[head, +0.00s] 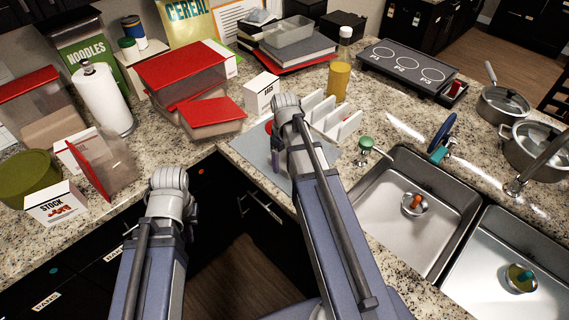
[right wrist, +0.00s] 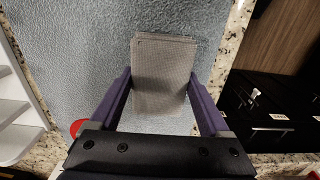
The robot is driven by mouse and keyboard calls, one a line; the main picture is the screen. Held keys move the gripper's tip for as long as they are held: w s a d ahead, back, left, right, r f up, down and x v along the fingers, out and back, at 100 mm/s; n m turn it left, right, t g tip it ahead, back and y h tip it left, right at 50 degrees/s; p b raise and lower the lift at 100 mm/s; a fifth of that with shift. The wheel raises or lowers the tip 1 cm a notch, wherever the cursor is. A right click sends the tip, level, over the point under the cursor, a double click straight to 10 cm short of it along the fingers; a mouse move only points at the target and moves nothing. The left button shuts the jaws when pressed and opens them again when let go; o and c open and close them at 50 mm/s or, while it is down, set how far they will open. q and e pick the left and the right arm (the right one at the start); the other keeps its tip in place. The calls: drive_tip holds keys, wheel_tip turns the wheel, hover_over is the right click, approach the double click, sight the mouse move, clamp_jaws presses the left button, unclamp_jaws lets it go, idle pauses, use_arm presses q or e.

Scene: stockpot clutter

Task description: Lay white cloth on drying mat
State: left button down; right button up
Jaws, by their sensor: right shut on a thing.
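The white cloth (right wrist: 163,75) looks like a small folded pale grey stack in the right wrist view. My right gripper (right wrist: 165,88) is around it, with one purple finger at each side, shut on it. The drying mat (right wrist: 75,50) is the blue-grey textured sheet beneath; I cannot tell whether the cloth touches it. In the head view the mat (head: 250,147) lies on the counter left of the sink, partly covered by my right arm. The cloth is hidden there. My left arm's upper part shows at lower left, but its gripper is hidden.
A white rack (head: 333,117) stands beside the mat, and a small white box (head: 261,92) is behind it. The double sink (head: 410,205) is to the right. Red-lidded containers (head: 212,115) and a paper towel roll (head: 102,98) crowd the left counter.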

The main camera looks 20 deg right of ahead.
sight(284, 160)
drive_tip(key=shift+r, duration=0.1)
drive_tip(key=shift+f, duration=0.2)
drive_tip(key=o, duration=1)
drive_tip(key=shift+r, duration=0.1)
wheel_tip(284, 160, up, 12)
drive_tip(key=p, duration=1.2)
drive_tip(key=shift+r, duration=0.15)
drive_tip(key=shift+a, duration=0.1)
